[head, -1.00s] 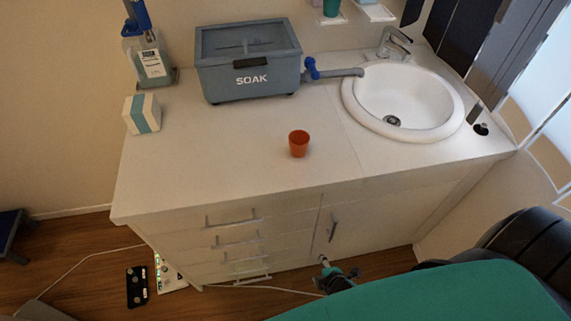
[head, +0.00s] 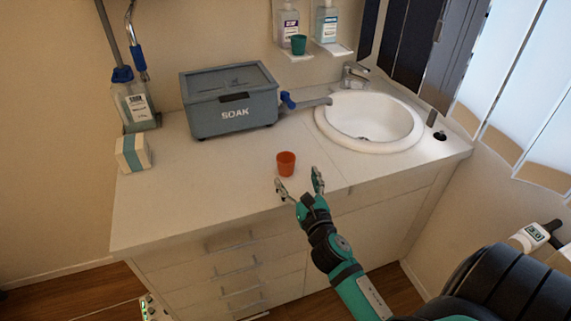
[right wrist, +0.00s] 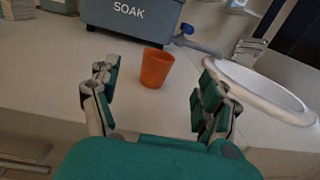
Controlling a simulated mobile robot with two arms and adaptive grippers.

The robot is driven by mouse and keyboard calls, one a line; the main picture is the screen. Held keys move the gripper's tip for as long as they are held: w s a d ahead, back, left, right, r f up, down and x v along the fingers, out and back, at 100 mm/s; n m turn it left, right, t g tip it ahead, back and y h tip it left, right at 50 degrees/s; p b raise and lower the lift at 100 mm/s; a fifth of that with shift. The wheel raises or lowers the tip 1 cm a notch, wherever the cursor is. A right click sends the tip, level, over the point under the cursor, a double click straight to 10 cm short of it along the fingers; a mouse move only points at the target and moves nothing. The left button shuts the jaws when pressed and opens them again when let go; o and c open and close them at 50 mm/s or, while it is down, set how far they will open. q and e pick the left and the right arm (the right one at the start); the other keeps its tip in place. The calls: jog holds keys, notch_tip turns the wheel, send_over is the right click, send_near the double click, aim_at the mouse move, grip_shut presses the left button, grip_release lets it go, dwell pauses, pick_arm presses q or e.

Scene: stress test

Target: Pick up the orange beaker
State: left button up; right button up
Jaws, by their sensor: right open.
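The orange beaker (head: 286,164) stands upright on the white counter, in front of the grey SOAK box. My right gripper (head: 299,182) is open and empty at the counter's front edge, just short of the beaker. In the right wrist view the beaker (right wrist: 156,68) shows beyond and between the two spread fingers of the gripper (right wrist: 158,92), touching neither. My left gripper is not in view.
The SOAK box (head: 231,101) stands behind the beaker, with a blue tap and grey pipe toward the sink (head: 369,121). A white and teal box (head: 133,153) and a bottle (head: 135,104) stand at the left. The counter around the beaker is clear.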

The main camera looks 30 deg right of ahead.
aim_at(289, 165)
jog(key=x, duration=0.4)
jog(key=shift+w, duration=0.2)
jog(key=shift+f+p+x, duration=0.2)
jog(key=shift+p+x, duration=0.1)
jog(key=shift+x, duration=1.15)
jog(key=shift+f+p+x, duration=0.2)
jog(key=shift+p+x, duration=0.1)
jog(key=shift+x, duration=1.15)
jog(key=shift+s+r, duration=0.1)
jog(key=shift+c, duration=0.4)
jog(key=c, duration=1.2)
